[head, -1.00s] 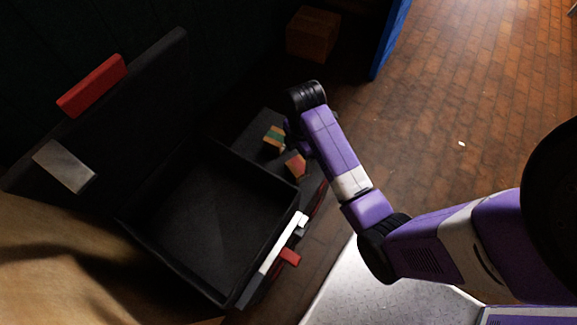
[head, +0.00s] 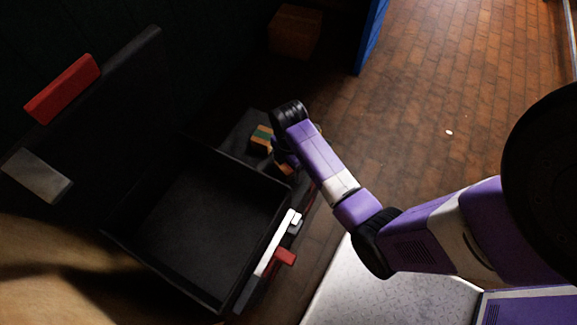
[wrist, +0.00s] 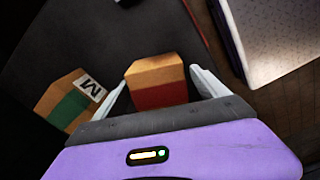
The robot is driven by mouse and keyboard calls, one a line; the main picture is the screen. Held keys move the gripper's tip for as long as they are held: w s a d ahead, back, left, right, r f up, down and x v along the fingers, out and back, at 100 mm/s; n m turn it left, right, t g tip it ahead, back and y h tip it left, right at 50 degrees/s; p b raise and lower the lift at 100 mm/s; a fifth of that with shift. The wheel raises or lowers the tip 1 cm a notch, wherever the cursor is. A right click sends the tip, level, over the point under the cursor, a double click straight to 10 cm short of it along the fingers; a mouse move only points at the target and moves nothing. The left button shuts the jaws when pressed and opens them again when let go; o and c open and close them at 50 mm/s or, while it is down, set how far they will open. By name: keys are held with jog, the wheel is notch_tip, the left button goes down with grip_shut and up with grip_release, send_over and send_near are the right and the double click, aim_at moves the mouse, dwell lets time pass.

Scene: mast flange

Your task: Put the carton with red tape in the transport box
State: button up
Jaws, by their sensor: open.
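The carton with red tape (wrist: 158,95) is a tan block between my gripper's two pale fingers in the wrist view. My gripper (wrist: 158,77) is open, with a finger on either side and a visible gap at the right; contact at the left is unclear. In the head view my gripper (head: 284,157) mostly hides this carton (head: 284,168). A carton with green tape and an "M" label (wrist: 70,103) lies left of the gripper; it also shows in the head view (head: 262,138). The transport box (head: 150,262) is black, open and looks empty, left of the gripper.
The cartons rest on a dark surface (head: 236,133) beside the box. The raised lid (head: 110,100) bears a red handle (head: 62,88). A brown box (head: 295,32) and a blue panel (head: 370,38) stand behind.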

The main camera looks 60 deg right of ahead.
grip_shut()
jog(key=shift+r, duration=0.15)
